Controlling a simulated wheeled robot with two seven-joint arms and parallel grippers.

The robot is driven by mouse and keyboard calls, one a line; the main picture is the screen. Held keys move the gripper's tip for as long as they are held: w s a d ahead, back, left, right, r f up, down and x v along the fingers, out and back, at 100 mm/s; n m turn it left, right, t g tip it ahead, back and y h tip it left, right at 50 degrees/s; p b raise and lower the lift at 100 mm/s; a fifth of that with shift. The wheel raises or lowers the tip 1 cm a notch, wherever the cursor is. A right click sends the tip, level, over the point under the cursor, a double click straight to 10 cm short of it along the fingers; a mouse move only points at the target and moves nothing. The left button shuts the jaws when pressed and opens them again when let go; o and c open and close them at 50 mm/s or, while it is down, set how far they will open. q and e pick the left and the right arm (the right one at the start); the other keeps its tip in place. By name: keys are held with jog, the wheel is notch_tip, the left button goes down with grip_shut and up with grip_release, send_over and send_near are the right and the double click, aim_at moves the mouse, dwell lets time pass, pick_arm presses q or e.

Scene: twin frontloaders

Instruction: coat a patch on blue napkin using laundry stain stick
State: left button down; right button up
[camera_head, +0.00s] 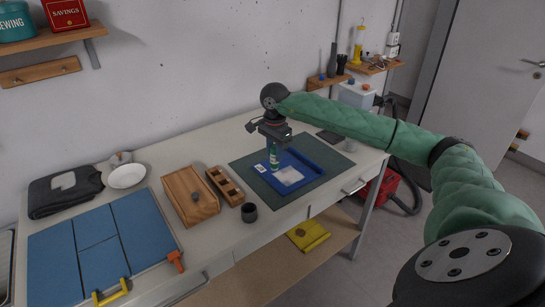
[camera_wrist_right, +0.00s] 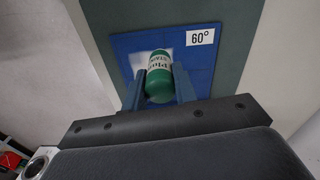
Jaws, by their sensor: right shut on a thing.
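The blue napkin (camera_head: 294,185) lies on a dark green mat (camera_head: 257,159) on the table. A whitish patch (camera_head: 289,176) shows on the napkin, and a white "60°" label (camera_wrist_right: 201,37) shows on it in the right wrist view. My right gripper (camera_head: 274,146) is over the napkin, shut on the green and white stain stick (camera_wrist_right: 158,78). The stick (camera_head: 274,160) points down beside the patch in the head view. Its lower tip is small there, so I cannot tell whether it touches the cloth. My left gripper is not in view.
A wooden box (camera_head: 188,196), a wooden tray (camera_head: 224,186) and a dark cup (camera_head: 249,212) stand left of the mat. A dark flat item (camera_head: 329,137) lies right of the gripper.

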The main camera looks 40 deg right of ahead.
notch_tip(320, 180, up, 3)
jog(key=shift+f, duration=0.1)
jog(key=shift+r+p, duration=0.3)
jog(key=shift+r, duration=0.35)
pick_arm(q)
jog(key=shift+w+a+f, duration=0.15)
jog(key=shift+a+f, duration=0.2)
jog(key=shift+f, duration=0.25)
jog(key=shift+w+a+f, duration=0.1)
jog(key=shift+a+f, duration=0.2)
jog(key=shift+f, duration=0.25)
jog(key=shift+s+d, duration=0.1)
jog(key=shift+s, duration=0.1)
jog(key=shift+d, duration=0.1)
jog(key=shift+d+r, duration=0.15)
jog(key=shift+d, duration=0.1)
